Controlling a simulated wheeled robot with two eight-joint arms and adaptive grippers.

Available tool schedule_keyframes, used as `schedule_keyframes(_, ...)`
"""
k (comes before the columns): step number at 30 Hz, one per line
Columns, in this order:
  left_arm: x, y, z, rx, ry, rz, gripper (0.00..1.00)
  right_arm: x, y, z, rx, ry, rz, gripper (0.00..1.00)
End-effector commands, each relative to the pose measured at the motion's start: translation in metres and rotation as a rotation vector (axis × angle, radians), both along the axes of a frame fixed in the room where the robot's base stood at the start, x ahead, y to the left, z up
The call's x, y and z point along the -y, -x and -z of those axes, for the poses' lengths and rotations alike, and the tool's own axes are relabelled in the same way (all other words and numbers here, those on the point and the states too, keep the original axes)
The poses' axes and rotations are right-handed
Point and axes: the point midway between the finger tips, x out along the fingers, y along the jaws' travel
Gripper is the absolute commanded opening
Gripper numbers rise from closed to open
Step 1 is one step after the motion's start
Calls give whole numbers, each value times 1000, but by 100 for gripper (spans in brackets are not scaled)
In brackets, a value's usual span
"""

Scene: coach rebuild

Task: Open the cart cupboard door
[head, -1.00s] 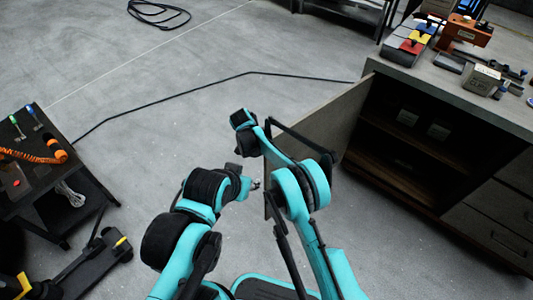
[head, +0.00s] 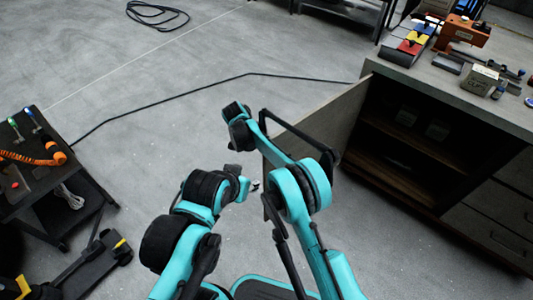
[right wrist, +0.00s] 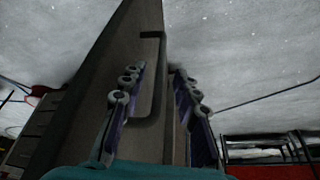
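The cart cupboard door (head: 338,116) stands swung well out from the cart (head: 410,75), and the dark inside shows. My right arm hides its lower, outer part. In the right wrist view the door panel (right wrist: 85,100) runs up the middle, with a dark bar handle (right wrist: 150,85) on it. My right gripper (right wrist: 158,72) has its fingers apart, one in front of the door face and the other near the door's edge. The handle shows between them; I cannot tell if they touch it. My left gripper (head: 248,186) is small beside the right arm, its fingers unclear.
A dark side table (head: 30,190) with tools stands at the left. A black cable (head: 180,98) crosses the floor. The floor beyond the arms is mostly clear.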

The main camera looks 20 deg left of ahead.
Motion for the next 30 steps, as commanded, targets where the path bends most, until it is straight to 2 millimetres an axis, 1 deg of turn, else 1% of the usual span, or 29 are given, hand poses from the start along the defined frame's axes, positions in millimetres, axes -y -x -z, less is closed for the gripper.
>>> schedule_keyframes(1, 0, 0, 0, 0, 0, 0, 40, -4, 3, -12, 0, 0, 0, 31)
schedule_keyframes(6, 0, 0, 0, 0, 0, 0, 40, -13, 11, -44, 0, 0, 0, 31)
schedule_keyframes(9, 0, 0, 0, 0, 0, 0, 40, -18, 14, -57, 0, 0, 1, 31)
schedule_keyframes(12, 0, 0, 0, 0, 0, 0, 40, -20, 16, -65, 1, 0, 2, 31)
schedule_keyframes(16, 0, 0, 0, 0, 0, 0, 40, -21, 17, -68, 2, 0, 3, 31)
schedule_keyframes(30, 0, 0, 0, 0, 0, 0, 40, -21, 17, -68, 1, 0, 2, 31)
